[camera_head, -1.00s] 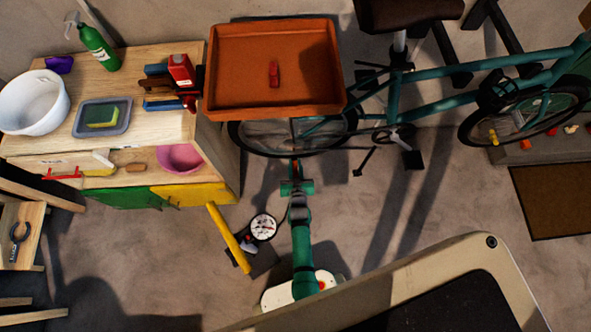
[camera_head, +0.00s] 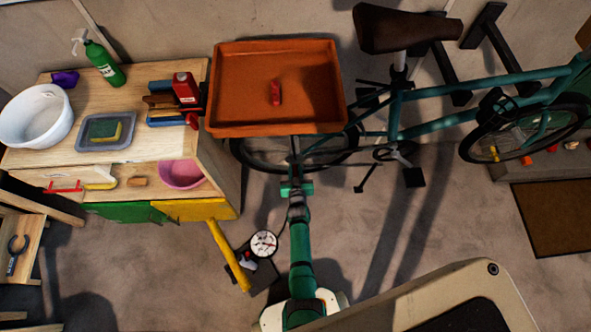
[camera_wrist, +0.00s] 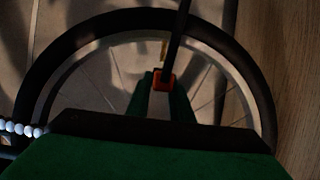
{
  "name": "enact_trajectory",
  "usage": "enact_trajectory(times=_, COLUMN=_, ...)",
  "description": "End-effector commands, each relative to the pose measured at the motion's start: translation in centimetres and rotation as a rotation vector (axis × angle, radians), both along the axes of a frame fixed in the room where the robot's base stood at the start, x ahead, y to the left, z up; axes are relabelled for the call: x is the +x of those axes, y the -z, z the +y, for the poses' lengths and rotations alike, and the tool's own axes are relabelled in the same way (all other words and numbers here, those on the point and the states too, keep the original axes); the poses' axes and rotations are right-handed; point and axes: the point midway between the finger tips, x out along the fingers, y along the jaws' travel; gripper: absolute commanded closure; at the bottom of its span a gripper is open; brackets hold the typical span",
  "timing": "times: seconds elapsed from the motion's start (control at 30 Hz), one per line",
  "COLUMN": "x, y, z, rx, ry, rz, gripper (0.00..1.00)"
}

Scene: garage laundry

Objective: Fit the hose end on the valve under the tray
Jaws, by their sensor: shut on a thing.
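The orange-brown tray (camera_head: 225,122) is at the top centre in the head view, above part of a bicycle wheel (camera_head: 243,158). My gripper (camera_head: 295,168) is in front of the tray's near edge, close to the wheel. In the wrist view its green fingers (camera_wrist: 163,92) are shut on a small orange block with a dark stem, apparently the hose end (camera_wrist: 164,78). The wheel (camera_wrist: 62,62) fills the view behind it. A small yellowish stem (camera_wrist: 164,46) near the rim may be the valve, partly covered by the dark stem; I cannot tell whether they touch.
A pump with a round gauge (camera_head: 264,244) and yellow bar (camera_head: 229,257) stands on the floor left of my arm; a thin dark hose runs from it. A wooden workbench (camera_head: 110,162) is at left. A red object (camera_head: 275,92) lies in the tray.

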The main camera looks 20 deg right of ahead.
Motion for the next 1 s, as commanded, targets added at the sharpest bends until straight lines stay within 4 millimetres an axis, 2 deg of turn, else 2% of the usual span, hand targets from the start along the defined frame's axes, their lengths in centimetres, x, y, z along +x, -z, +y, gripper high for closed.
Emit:
enact_trajectory(times=0.47, x=0.0, y=0.2, z=0.0, rx=0.001, ry=0.001, rz=0.000, gripper=1.00)
enact_trajectory(times=1.0, x=0.0, y=1.5, z=-0.1, rx=0.001, ry=0.001, rz=0.001, gripper=1.00)
